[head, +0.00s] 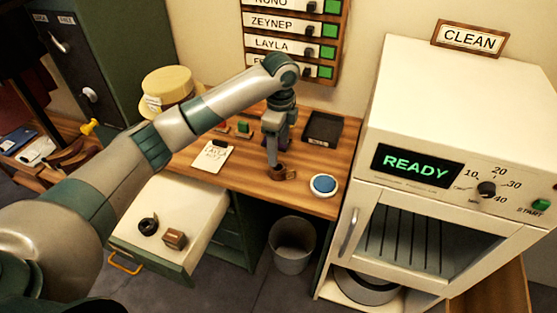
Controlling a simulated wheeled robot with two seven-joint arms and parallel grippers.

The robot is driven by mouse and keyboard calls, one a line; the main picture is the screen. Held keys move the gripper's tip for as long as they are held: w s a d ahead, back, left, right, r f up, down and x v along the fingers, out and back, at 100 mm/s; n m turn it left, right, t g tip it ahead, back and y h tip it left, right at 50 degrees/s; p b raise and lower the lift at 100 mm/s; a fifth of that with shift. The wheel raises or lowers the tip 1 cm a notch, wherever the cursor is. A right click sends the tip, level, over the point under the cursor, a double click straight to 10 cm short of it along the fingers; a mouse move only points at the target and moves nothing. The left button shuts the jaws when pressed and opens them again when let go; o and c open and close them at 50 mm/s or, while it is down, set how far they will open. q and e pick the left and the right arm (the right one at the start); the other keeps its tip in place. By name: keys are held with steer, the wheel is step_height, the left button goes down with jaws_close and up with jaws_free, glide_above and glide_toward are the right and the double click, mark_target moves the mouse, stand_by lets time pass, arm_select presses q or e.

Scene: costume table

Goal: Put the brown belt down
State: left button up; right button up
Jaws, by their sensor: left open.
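A small brown item, which looks like the rolled brown belt (289,175), rests on the wooden table (325,203) near its front edge. My left gripper (273,164) points down right at it, with its fingertips at the item's left side. The left gripper is open; its fingers hide part of the item, and I cannot tell whether they touch it. My right gripper is not in view.
A blue-and-white round dish (323,185) stands right of the belt, and a black tray (323,128) behind. A white note (213,154) lies left. An open drawer (180,205) holds a black coil (149,226) and a brown block (175,239). A bin (292,250) stands below.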

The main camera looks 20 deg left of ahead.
arm_select(q)
step_height(320, 180, up, 5)
steer(key=shift+f+b, duration=0.2)
steer(key=shift+b, duration=0.3)
steer(key=shift+s+f, duration=0.15)
